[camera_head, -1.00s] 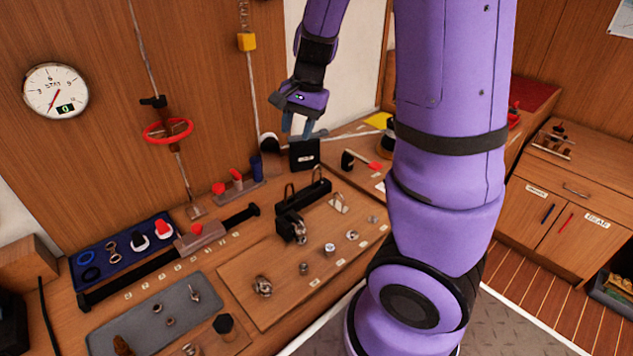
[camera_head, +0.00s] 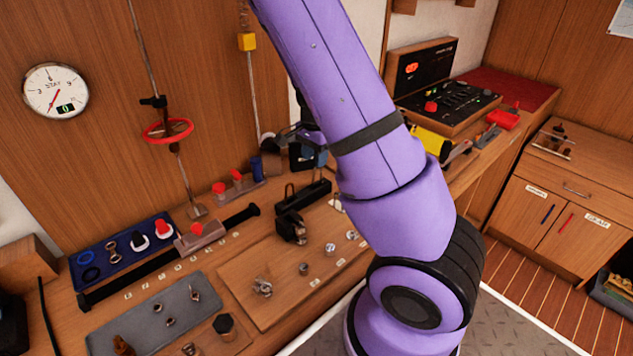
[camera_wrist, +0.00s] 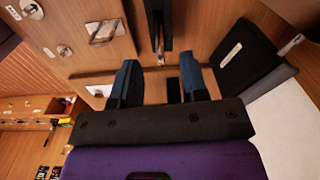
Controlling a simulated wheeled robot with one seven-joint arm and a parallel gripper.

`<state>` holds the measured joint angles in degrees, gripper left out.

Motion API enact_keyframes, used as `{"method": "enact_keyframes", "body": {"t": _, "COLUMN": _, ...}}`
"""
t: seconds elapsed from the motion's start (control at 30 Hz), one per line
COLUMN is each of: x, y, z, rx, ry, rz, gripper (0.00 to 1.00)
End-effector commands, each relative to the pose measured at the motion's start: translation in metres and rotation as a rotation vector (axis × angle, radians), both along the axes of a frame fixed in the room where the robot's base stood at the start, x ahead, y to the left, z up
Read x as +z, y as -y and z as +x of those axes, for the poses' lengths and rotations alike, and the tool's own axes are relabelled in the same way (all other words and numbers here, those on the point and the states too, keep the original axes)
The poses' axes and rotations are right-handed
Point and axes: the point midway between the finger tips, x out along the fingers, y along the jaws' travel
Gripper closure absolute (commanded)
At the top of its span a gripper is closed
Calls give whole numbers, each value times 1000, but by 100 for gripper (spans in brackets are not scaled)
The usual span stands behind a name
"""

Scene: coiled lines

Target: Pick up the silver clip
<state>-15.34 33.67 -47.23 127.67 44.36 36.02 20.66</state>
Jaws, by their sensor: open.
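My gripper (camera_wrist: 160,78) is open in the wrist view, its two blue fingers apart with nothing held between them. A flat shiny silver piece (camera_wrist: 104,31), possibly the silver clip, lies on the wooden board, ahead and left of the fingers. In the head view my arm hides that part of the board. A small silver fitting (camera_head: 194,293) lies on the grey mat there; I cannot tell whether it is the clip. My gripper (camera_head: 312,153) shows only partly in the head view, behind my arm near a black block.
The wooden board (camera_head: 245,298) carries several metal fittings and a black clamp-like fixture (camera_head: 291,226). A black block (camera_wrist: 246,58) stands close right of the fingers. A blue tray (camera_head: 98,272) lies at left. A yellow item (camera_head: 428,143) sits beyond my arm.

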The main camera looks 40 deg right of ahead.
Motion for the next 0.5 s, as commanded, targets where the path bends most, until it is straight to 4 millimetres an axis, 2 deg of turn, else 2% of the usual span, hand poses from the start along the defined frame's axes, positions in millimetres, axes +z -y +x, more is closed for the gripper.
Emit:
{"method": "enact_keyframes", "body": {"t": 0.23, "x": -17, "y": -1, "z": -1, "rx": -1, "ry": -2, "rz": 1, "gripper": 60}}
{"method": "enact_keyframes", "body": {"t": 0.5, "x": -53, "y": -3, "z": -1, "rx": -1, "ry": -2, "rz": 0, "gripper": 60}}
